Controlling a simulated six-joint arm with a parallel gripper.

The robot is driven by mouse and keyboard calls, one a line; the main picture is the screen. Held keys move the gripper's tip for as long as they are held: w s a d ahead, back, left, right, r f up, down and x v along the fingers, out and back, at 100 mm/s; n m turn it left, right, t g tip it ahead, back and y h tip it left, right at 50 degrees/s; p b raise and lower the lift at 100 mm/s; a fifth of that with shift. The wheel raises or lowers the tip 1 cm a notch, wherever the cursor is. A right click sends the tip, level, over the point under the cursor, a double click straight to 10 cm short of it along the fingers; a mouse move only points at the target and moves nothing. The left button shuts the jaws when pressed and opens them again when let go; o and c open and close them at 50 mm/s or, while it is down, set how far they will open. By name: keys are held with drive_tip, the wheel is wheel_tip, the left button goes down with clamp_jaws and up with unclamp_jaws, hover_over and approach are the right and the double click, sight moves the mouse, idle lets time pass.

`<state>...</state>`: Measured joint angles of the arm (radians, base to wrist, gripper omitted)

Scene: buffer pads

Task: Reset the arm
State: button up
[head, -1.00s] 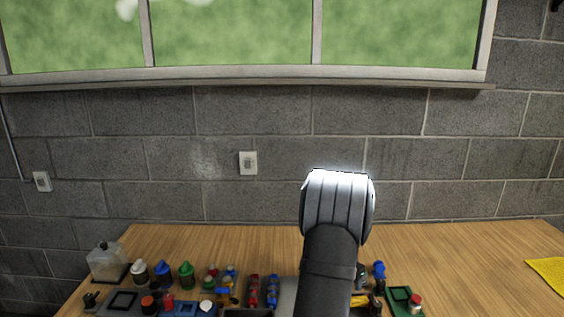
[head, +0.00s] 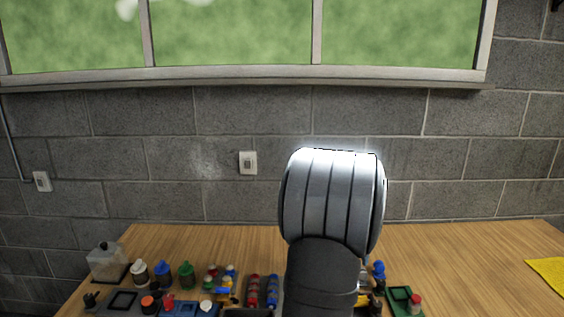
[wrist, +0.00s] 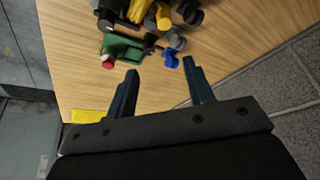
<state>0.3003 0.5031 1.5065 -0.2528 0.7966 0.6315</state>
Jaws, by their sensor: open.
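My gripper (wrist: 160,80) shows in the wrist view with its two dark fingers spread apart and nothing between them. It is open above the wooden table (wrist: 75,68). In the head view my arm rises in front of the table (head: 450,250) and hides its middle part; the gripper itself does not show there. In the wrist view a green piece (wrist: 122,46) with a red knob and a blue piece (wrist: 171,60) lie beyond the fingertips, apart from them.
A yellow cloth (head: 548,272) lies at the right. The block wall (head: 90,155) closes off the back. The table's right half is mostly clear.

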drive_tip(key=shift+a+r+n, duration=0.3)
drive_tip(key=shift+r+n, duration=0.3)
drive_tip(key=shift+n, duration=0.4)
drive_tip(key=shift+a+r+n, duration=0.3)
drive_tip(key=shift+r+n, duration=0.25)
drive_tip(key=shift+n, duration=0.45)
